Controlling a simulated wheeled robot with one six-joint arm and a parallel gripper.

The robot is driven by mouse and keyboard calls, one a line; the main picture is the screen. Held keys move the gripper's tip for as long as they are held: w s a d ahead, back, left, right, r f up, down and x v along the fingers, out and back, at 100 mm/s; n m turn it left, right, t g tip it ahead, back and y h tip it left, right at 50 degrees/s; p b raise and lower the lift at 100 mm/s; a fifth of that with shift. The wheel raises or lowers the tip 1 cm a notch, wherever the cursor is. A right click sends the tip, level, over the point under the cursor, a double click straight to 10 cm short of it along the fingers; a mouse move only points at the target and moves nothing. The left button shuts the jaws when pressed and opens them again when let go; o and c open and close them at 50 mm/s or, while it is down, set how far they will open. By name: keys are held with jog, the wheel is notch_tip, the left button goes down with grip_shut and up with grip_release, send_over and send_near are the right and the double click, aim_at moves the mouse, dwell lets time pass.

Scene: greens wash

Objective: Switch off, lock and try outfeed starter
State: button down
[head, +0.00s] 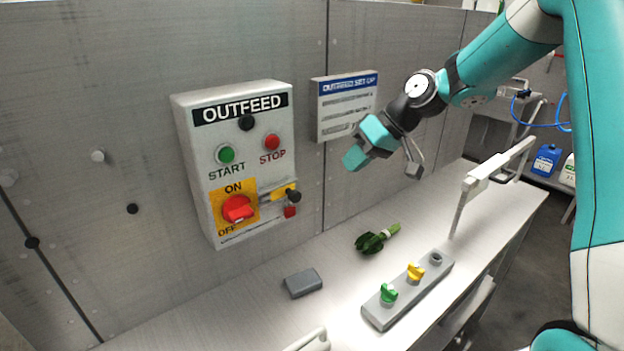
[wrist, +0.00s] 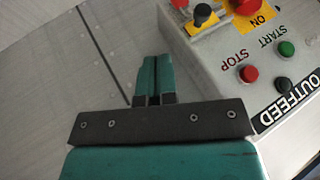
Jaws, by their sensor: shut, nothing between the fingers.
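The outfeed starter (head: 205,185) is a grey box on the wall panel. It has a green START button (head: 226,154), a red STOP button (head: 272,142) and a red rotary switch (head: 238,209) on a yellow ON/OFF plate. I cannot tell firmly where the switch handle points. A yellow piece with a black knob (head: 294,196) and a small red piece (head: 289,211) sit to its right. My gripper (head: 353,157) is shut and empty, right of the box and apart from it. In the wrist view the fingers (wrist: 155,75) are together, and the STOP button (wrist: 249,74) shows upside down.
A grey rack (head: 375,317) on the bench holds a green knob (head: 388,293) and a yellow knob (head: 415,271), beside an empty-looking socket (head: 436,258). A grey block (head: 303,283) and a dark green leafy item (head: 371,242) lie nearby. A set-up sign (head: 347,105) hangs behind my gripper.

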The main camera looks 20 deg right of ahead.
aim_at(282, 197)
jog(key=w+a+f+p, duration=0.1)
jog(key=a+f+p, duration=0.3)
jog(key=a, duration=0.4)
jog(key=shift+w+a+f, duration=0.15)
jog(key=shift+a+f, duration=0.2)
jog(key=shift+f, duration=0.55)
